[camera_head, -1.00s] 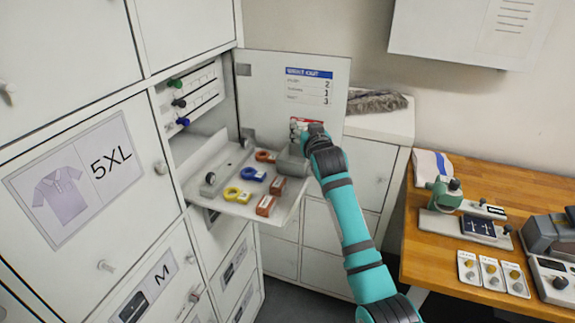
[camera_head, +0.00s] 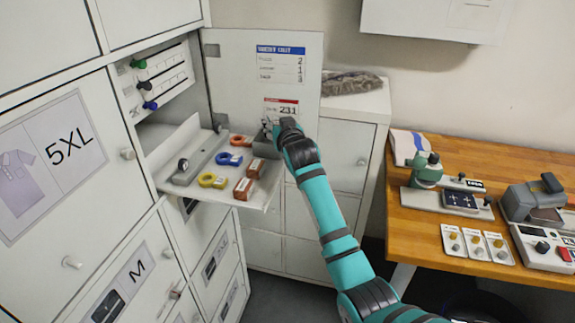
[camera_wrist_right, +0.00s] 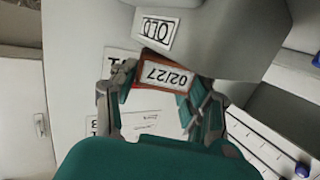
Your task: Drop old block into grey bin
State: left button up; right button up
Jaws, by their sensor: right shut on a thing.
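A small red-brown block (camera_wrist_right: 165,73) with a white label reading 02/27 sits between the fingers of my right gripper (camera_wrist_right: 160,100) in the right wrist view. The gripper is shut on it. The grey bin (camera_wrist_right: 225,35), marked OLD, is right at the block in that view; I cannot tell whether they touch. In the head view the grey bin (camera_head: 264,147) stands at the right back of the pull-out shelf (camera_head: 190,190), partly hidden by my right gripper (camera_head: 279,131) just above it. The held block is hidden there. My left gripper is not in view.
Two red-brown blocks (camera_head: 243,188) and several coloured rings (camera_head: 212,180) lie on the shelf. The open cabinet door (camera_head: 232,75) with notices stands behind. Drawers with coloured knobs (camera_head: 150,105) are at left. A wooden bench (camera_head: 420,220) with devices is at right.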

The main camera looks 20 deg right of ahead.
jog(key=shift+r, duration=0.1)
jog(key=o, duration=1)
jog(key=shift+o, duration=0.2)
jog(key=shift+s, duration=0.1)
jog(key=s+r, duration=0.1)
jog(key=s, duration=1)
jog(key=shift+s+a+r, duration=0.35)
jog(key=shift+a, duration=0.1)
